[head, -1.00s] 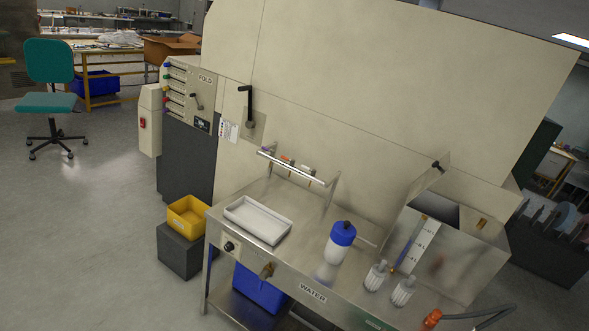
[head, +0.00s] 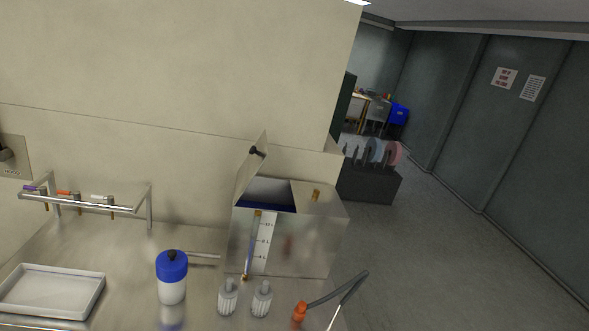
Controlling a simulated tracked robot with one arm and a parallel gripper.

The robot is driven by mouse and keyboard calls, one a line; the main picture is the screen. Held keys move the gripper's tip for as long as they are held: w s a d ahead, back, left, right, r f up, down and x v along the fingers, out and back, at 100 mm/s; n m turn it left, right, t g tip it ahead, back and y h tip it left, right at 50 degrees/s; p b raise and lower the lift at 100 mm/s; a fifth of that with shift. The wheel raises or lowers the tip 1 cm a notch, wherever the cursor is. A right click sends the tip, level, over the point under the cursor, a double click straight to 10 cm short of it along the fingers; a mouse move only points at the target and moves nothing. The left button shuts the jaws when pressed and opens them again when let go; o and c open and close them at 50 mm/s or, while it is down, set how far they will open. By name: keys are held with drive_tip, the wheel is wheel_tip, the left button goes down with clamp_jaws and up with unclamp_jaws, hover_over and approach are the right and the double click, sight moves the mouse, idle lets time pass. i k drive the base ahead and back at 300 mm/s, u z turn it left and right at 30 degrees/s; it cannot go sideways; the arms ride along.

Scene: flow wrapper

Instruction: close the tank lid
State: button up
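The metal tank (head: 310,246) stands at the right end of the steel bench, against the cream machine wall. Its lid (head: 249,176) is raised, standing up and tilted on the left side, with a black knob (head: 257,151) on it. The tank's opening (head: 267,195) shows dark blue inside. A level scale (head: 265,241) with a sight tube is on its front face. My gripper is not in view.
A blue-capped white bottle (head: 171,278), two ribbed clear bottles (head: 228,297) and an orange nozzle (head: 299,313) with a dark hose stand in front. A white tray (head: 50,292) and a rail (head: 90,204) lie left. Open floor (head: 430,230) is to the right.

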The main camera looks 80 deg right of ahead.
sight(259, 153)
drive_tip(key=z, duration=1.8)
drive_tip(key=i, duration=1.05)
drive_tip(key=z, duration=0.05)
